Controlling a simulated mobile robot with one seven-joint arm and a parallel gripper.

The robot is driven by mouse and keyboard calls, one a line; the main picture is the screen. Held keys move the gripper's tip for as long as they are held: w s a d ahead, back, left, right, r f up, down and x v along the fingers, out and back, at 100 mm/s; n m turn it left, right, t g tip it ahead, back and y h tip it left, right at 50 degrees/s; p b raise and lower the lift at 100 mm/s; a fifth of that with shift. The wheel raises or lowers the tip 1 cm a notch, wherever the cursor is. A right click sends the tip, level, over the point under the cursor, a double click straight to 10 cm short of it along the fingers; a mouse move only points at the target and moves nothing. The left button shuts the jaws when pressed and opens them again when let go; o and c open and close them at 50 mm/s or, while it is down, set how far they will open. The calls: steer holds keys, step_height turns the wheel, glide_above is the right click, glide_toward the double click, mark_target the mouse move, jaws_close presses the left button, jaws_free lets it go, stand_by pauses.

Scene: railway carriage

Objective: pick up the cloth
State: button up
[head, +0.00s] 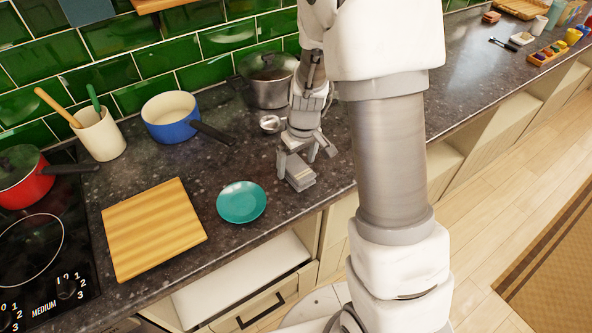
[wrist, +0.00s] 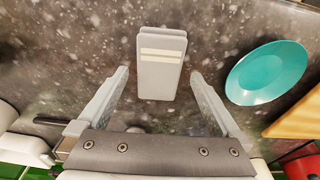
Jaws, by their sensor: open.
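The cloth (wrist: 162,75) looks like a grey folded pad with two cream stripes, lying on the dark speckled counter. In the wrist view it is between and partly beyond the two fingertips of my gripper (wrist: 160,74), with a gap on each side. In the head view the cloth (head: 299,182) lies near the counter's front edge, right of the teal plate. My gripper (head: 306,160) is open, pointing down over it, and hides part of it. I cannot tell how high the fingertips are above the counter.
A teal plate (head: 242,202) and a wooden board (head: 153,228) are to the left. A blue saucepan (head: 170,118), a lidded grey pot (head: 268,80) and a small metal item (head: 270,124) stand behind. Bare counter (head: 215,165) lies between the pan and plate.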

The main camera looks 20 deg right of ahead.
steer(key=shift+w+f, duration=0.2)
steer(key=shift+f, duration=0.95)
steer(key=c, duration=1.3)
